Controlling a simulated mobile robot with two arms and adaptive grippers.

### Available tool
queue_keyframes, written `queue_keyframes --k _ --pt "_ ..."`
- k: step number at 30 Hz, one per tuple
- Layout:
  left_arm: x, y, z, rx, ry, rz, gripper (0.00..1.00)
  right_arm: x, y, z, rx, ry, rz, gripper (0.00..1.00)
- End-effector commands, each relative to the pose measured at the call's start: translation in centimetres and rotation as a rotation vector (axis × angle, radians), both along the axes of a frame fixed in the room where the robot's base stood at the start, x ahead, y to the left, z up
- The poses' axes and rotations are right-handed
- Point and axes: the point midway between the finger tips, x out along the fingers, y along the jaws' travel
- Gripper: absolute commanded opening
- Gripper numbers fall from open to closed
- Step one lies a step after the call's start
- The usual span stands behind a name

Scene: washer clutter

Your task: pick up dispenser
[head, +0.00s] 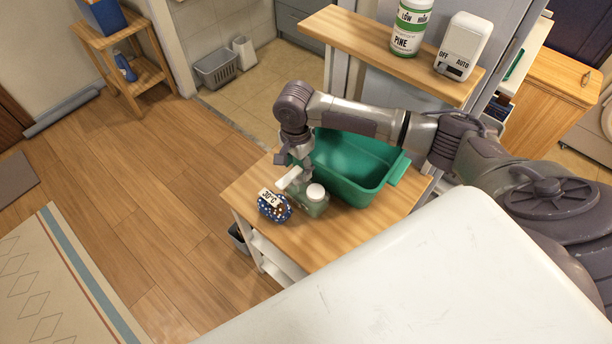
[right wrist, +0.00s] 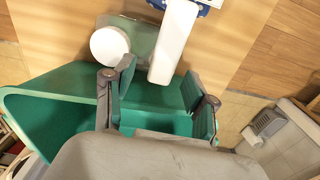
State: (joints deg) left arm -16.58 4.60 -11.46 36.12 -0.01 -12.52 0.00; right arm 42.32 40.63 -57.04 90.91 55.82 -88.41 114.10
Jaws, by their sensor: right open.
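A translucent grey-green dispenser (head: 313,206) with a round white cap and a white spout-like part stands on a small wooden-topped stand (head: 340,238). In the right wrist view, the dispenser's white cap (right wrist: 109,46) is left of the white part, which extends toward the space between my fingers. My right gripper (head: 298,168) is just above and behind the dispenser. In the right wrist view, my right gripper (right wrist: 158,78) is open, with its fingers apart and nothing clearly held. Contact cannot be told. My left gripper is in neither view.
A green tub (head: 352,168) stands right behind the dispenser. A blue patterned item (head: 274,208) with a "30°C" tag sits close on its left. A higher shelf (head: 365,43) holds a PINE container (head: 411,27) and a white OFF/AUTO device (head: 463,46). Open floor lies left.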

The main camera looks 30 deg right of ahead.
Motion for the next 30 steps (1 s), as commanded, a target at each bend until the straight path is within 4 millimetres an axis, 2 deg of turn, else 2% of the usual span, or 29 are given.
queue_keyframes --k 5,13,23,30 --pt "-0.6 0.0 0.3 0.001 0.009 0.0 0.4 0.0 0.0 -1.9 0.0 0.001 -0.001 0.56" --pt "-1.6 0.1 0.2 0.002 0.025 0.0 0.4 0.0 0.0 -2.2 0.0 -0.001 0.0 0.55" --pt "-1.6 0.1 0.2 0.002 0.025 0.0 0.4 0.0 0.0 -2.2 0.0 -0.001 0.0 0.0" --pt "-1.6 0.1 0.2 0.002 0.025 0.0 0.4 0.0 0.0 -2.2 0.0 -0.001 0.0 0.0"
